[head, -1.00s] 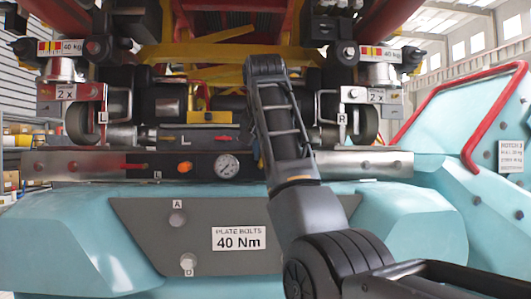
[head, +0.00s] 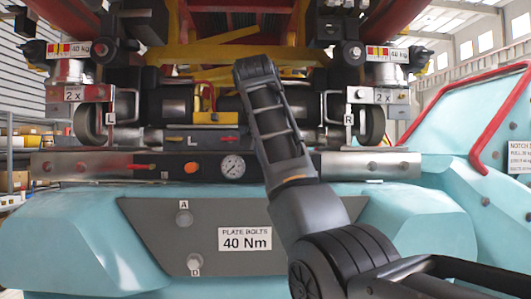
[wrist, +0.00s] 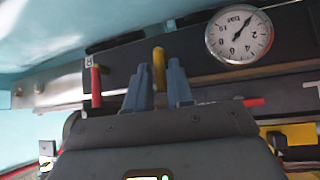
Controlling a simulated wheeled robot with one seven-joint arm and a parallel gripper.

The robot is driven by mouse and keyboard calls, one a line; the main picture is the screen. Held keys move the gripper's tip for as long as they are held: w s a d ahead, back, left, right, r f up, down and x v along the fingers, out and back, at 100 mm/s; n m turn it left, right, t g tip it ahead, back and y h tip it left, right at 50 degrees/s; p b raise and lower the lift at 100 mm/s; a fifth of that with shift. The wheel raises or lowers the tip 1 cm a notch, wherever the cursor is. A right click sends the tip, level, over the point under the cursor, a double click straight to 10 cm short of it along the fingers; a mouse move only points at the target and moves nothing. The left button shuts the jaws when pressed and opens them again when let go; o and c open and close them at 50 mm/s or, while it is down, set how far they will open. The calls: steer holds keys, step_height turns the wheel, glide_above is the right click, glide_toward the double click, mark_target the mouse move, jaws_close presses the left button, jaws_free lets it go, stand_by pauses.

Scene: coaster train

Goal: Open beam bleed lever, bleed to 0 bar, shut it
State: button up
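The yellow lever (wrist: 159,68) stands out from the dark beam panel in the wrist view. My gripper (wrist: 157,75) has its two blue-grey fingers on either side of this lever, with very little gap showing; I cannot tell whether they touch it. A round pressure gauge (wrist: 240,35) sits upside down to the right in the wrist view, its needle off towards the upper right. The gauge also shows on the beam in the head view (head: 232,167), too small to read. In the head view my arm hides the gripper and the yellow lever.
A red lever (wrist: 96,86) stands close left of my fingers in the wrist view. In the head view an orange round knob (head: 191,168) and another red lever (head: 141,167) are left of the gauge. The turquoise body with a "40 Nm" plate (head: 245,239) lies below.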

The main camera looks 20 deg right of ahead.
steer(key=o, duration=0.3)
steer(key=b+v, duration=0.2)
steer(key=v, duration=0.5)
steer(key=shift+s+a+r, duration=0.2)
steer(key=shift+s+r, duration=0.05)
stand_by(0.4)
